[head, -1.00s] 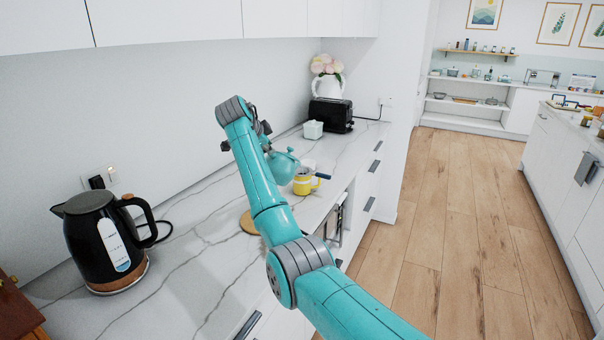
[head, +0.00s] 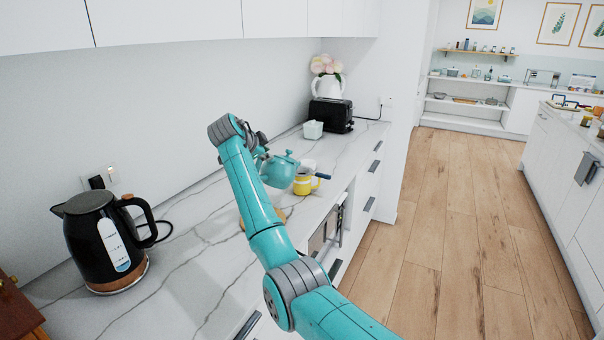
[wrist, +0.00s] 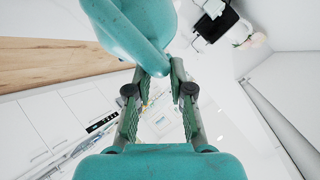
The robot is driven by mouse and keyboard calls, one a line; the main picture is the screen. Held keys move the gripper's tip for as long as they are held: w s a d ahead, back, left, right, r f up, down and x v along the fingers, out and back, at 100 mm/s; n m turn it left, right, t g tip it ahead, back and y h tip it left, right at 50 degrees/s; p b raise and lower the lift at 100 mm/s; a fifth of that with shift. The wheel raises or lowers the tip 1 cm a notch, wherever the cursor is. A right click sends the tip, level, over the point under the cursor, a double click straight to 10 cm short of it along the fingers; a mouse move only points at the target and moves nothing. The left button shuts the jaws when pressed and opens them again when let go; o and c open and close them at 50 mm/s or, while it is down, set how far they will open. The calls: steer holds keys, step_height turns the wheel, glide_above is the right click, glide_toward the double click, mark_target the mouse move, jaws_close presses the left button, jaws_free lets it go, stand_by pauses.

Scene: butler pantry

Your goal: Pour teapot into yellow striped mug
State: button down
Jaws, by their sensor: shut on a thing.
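The teal teapot (head: 281,170) is off the counter, held by my gripper (head: 260,150) just left of the yellow striped mug. In the wrist view the teapot (wrist: 130,25) fills the upper middle, and my gripper (wrist: 157,85) is shut on a part of it that reaches down between the fingers. The yellow striped mug (head: 303,186) stands upright on the counter with its handle to the right. The teapot overlaps the mug's left edge in the head view. I cannot see any liquid, and the inside of the mug is hidden.
A black kettle (head: 103,240) stands at the near left of the counter (head: 190,270). A round wooden piece (head: 242,222) is partly behind my arm. A toaster (head: 331,115) and a pale container (head: 313,130) stand farther back. The counter's front edge lies close right of the mug.

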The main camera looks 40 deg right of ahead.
steer(key=shift+s+a+f+h, duration=0.1)
steer(key=shift+a+f+h, duration=0.4)
steer(key=shift+f, duration=0.2)
steer(key=shift+s+a+f+h, duration=0.1)
steer(key=shift+a+f+h, duration=0.35)
steer(key=shift+f, duration=0.25)
steer(key=shift+a+f+n+t+h, duration=0.2)
steer(key=shift+f+h, duration=0.25)
steer(key=shift+f, duration=0.35)
steer(key=shift+a+f+n+t+h, duration=0.1)
steer(key=shift+a+f+t+h, duration=0.15)
steer(key=shift+f+h, duration=0.35)
steer(key=shift+a+f+n+t+h, duration=0.15)
steer(key=shift+a+f+h, duration=0.15)
steer(key=shift+f, duration=0.65)
glide_toward(261, 163)
steer(key=shift+w+a+f+h, duration=0.1)
steer(key=shift+w+h, duration=0.3)
steer(key=shift+w, duration=1.2)
steer(key=shift+a, duration=0.15)
